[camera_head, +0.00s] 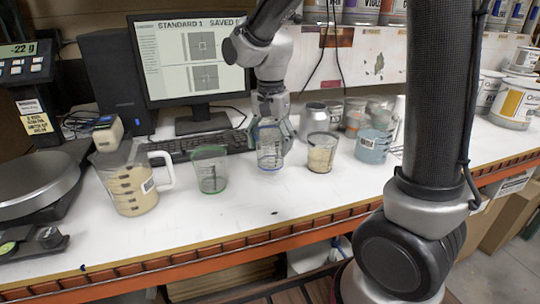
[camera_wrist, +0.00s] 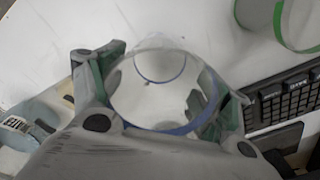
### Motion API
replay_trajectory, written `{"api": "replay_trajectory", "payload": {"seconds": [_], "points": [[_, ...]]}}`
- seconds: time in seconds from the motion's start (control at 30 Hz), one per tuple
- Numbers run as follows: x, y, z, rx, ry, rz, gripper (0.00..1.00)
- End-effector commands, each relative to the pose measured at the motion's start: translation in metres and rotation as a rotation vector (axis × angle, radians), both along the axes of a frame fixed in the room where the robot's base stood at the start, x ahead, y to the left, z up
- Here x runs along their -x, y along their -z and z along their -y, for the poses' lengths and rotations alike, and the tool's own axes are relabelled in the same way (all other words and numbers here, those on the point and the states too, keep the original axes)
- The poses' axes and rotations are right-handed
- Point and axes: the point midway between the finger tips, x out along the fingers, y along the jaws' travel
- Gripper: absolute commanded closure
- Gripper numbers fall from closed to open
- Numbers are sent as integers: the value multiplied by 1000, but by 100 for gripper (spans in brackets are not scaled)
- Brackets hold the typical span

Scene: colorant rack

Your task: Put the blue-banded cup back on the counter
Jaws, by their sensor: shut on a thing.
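The blue-banded cup (camera_head: 268,148) is clear, with a blue rim and a blue band at its base. It is upright at the counter's middle, in front of the keyboard. My gripper (camera_head: 272,132) is shut on it from behind, with a finger on either side. In the wrist view my gripper (camera_wrist: 165,105) straddles the cup (camera_wrist: 160,92), whose blue rings show and which looks empty. Its base is at or just above the white counter (camera_head: 240,205); I cannot tell whether it touches.
A green-banded cup (camera_head: 209,170) stands to the left and a dark-rimmed cup (camera_head: 321,153) to the right. A large measuring jug (camera_head: 130,180) is further left. A blue-liquid container (camera_head: 373,146) is further right. The keyboard (camera_head: 200,143) lies behind. The counter's front is mostly clear.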

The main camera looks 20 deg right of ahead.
Motion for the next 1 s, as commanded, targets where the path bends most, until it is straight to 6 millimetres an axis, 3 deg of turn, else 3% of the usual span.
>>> {"api": "replay_trajectory", "payload": {"seconds": [0.23,0.63,0.67,0.77,1.0], "points": [[1,34,0,1,0,-3,50],[0,39,0,1,0,-1,50],[0,39,0,0,0,0,19],[0,39,0,0,0,0,2],[0,39,0,0,0,0,2]]}}
